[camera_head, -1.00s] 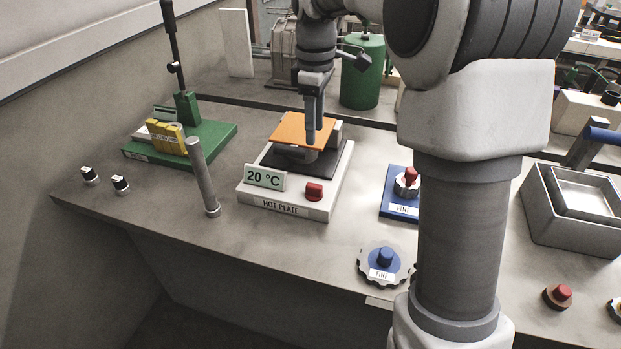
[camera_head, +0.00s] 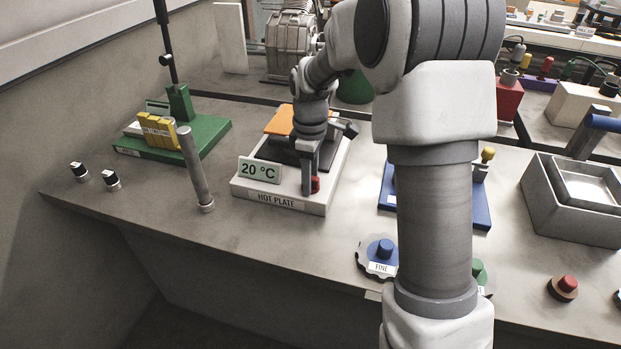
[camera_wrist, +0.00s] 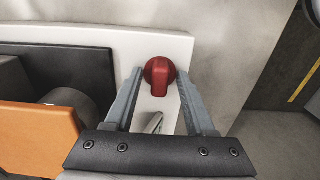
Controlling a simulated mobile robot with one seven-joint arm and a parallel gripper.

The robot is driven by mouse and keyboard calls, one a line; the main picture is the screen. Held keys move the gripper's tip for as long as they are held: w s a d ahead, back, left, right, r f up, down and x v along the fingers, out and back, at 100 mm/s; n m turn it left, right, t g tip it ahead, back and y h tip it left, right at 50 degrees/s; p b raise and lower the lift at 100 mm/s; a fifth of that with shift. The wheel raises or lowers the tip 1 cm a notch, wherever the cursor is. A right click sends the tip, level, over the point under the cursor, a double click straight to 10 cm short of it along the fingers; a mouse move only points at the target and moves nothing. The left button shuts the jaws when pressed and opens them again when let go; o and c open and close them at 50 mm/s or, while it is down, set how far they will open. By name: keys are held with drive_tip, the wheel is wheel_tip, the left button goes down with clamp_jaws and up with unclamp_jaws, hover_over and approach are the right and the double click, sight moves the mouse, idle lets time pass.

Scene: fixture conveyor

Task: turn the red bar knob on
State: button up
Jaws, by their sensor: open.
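The red bar knob (camera_head: 315,184) sits on the front of the white hot plate (camera_head: 284,200), partly hidden behind my gripper in the head view. In the wrist view the red knob (camera_wrist: 159,76) is a round base with a raised bar, and it lies between the two fingertips. My gripper (camera_wrist: 158,82) is open, with one grey finger on each side of the knob and a gap on both sides. In the head view my gripper (camera_head: 308,188) points down at the knob. The hot plate's display (camera_head: 260,170) reads 20 °C.
A grey post (camera_head: 194,170) stands to the left, by a green-based stand (camera_head: 205,142). A blue-topped dial (camera_head: 382,252) marked FINE is near the front edge. Bare bench lies in front of the hot plate.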

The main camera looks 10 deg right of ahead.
drive_tip(key=shift+c, duration=0.2)
clamp_jaws()
